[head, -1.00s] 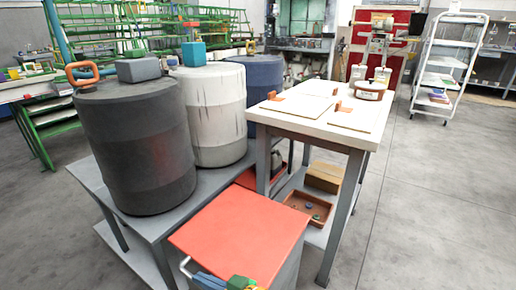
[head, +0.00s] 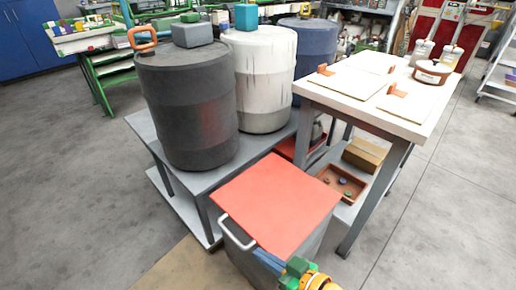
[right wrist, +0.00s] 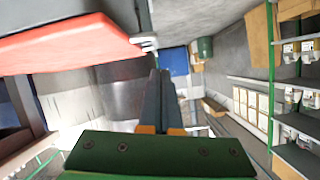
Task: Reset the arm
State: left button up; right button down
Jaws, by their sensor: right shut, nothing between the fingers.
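My right gripper (head: 262,257) shows at the bottom of the head view, with blue fingers and a green and yellow body. It is beside the front of the red-topped cabinet (head: 275,205), near its metal handle (head: 238,236). In the right wrist view its two dark fingers (right wrist: 160,75) lie together, shut with nothing between them. The red top (right wrist: 65,42) shows at the upper left there, apart from the fingers. My left gripper is not in view.
A dark drum (head: 187,110), a white drum (head: 263,80) and a blue drum (head: 304,50) stand on a grey low table (head: 225,183). A white-topped table (head: 345,93) with boards and a round brown container (head: 432,73) stands right. Floor (head: 75,190) is clear at left.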

jog(key=s+d+f+m+g+h, duration=0.2)
jog(key=s+d+f+g+h, duration=0.15)
jog(key=s+d+h, duration=0.35)
jog(key=s+d+f+m+g+h, duration=0.2)
jog(key=s+d+f+m+h, duration=0.15)
jog(key=s+d, duration=0.4)
notch_tip(320, 180, down, 20)
jog(key=s+d+n+g, duration=0.1)
jog(key=s+d+g, duration=0.1)
jog(key=s+d+f, duration=0.2)
jog(key=s+f, duration=0.4)
jog(key=s, duration=0.2)
notch_tip(320, 180, up, 22)
jog(key=s+p, duration=0.2)
jog(key=p, duration=2)
jog(key=shift+s+a+g+p, duration=0.25)
jog(key=shift+a+g+p, duration=0.1)
jog(key=shift+a, duration=0.1)
jog(key=shift+n+y, duration=0.25)
